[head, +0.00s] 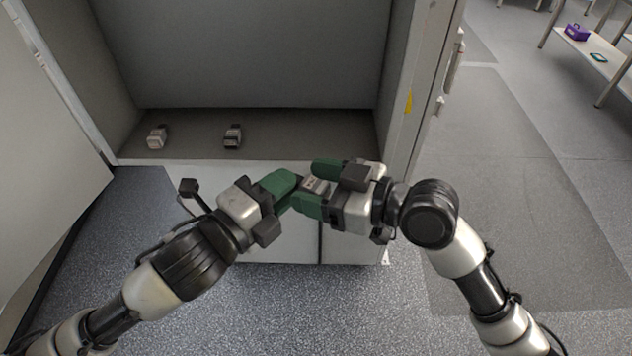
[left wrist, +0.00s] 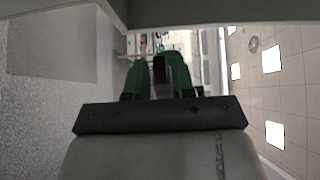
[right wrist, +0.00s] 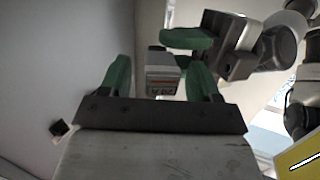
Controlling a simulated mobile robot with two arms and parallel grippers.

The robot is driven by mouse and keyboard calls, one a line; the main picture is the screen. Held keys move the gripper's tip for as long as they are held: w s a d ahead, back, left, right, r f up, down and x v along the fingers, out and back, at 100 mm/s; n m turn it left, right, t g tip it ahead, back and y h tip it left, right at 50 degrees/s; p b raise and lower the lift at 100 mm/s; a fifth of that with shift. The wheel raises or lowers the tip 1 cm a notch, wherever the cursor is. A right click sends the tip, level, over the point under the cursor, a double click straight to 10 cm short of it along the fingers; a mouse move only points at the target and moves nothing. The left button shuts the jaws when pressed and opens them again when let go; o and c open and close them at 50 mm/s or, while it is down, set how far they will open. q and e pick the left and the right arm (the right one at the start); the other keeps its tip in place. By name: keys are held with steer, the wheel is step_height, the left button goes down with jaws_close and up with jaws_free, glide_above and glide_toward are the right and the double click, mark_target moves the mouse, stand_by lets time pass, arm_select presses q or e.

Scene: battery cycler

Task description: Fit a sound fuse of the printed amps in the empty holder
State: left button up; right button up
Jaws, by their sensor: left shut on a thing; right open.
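A small grey-and-white fuse block (head: 316,186) with a printed label is held up in front of the cabinet. My left gripper (head: 288,192) is shut on it; a dark part of it shows between the green fingers in the left wrist view (left wrist: 159,69). My right gripper (head: 317,185) is open, its fingers on either side of the block. In the right wrist view the block (right wrist: 162,74) stands between the fingertips, label facing the camera, with gaps beside it. No empty holder can be made out.
Two similar small blocks, a pale one (head: 157,137) and a darker one (head: 232,136), sit on the cabinet floor (head: 190,148). The cabinet door (head: 40,130) stands open at left. A bench (head: 590,55) with a purple box (head: 577,32) stands far right. The floor at right is clear.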

steer(key=shift+c, duration=0.3)
steer(key=c, duration=0.9)
arm_select(q)
steer(key=o, duration=1)
arm_select(e)
jaws_close()
